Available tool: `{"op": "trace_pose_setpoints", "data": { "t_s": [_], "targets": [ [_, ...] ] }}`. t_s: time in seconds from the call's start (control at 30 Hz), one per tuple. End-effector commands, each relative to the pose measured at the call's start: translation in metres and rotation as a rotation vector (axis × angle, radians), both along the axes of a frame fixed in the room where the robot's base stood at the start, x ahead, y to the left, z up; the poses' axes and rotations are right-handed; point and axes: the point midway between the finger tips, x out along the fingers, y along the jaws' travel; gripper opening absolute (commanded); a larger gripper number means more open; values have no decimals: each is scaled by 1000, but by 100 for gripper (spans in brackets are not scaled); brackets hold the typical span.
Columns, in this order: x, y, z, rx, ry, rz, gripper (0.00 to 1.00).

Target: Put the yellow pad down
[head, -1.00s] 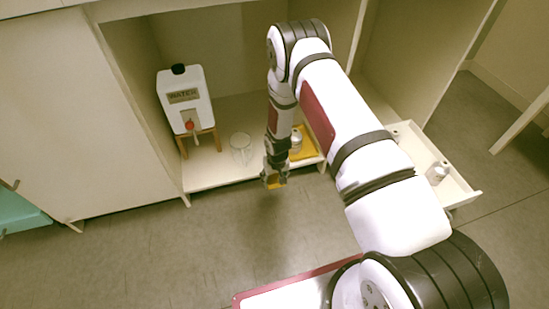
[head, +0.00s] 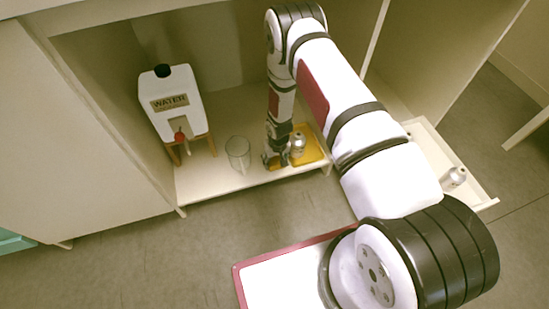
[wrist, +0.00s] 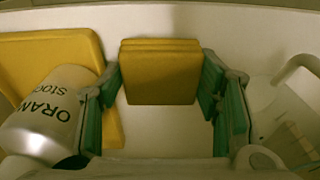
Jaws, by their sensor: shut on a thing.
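The yellow pad (wrist: 160,75) is a small square block between the green-lined fingers of my gripper (wrist: 161,84) in the wrist view. My gripper is shut on it. In the head view my gripper (head: 276,160) is low over the front of the cabinet's pale shelf (head: 215,188), between the glass jug and the yellow mat. The pad is mostly hidden by my gripper there. I cannot tell whether the pad touches the shelf.
A silver bottle (wrist: 48,118) on a yellow mat (wrist: 62,48) is close by my left finger. A clear glass jug (head: 238,153) stands on the other side. A white water tank (head: 172,103) on a wooden stand is further left.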

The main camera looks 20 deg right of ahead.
Motion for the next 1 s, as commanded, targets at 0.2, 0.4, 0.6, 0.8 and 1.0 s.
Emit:
{"op": "trace_pose_setpoints", "data": {
  "t_s": [0.2, 0.4, 0.6, 0.8, 1.0],
  "targets": [
    [-4, -1, -11, 0, -2, 0, 27],
    [-4, -1, -13, 0, -1, 0, 27],
    [-4, -1, -14, 0, -1, 0, 66],
    [-4, -1, -14, 0, -1, 0, 66],
    [-2, -1, -3, 0, -1, 0, 66]
  ]
}}
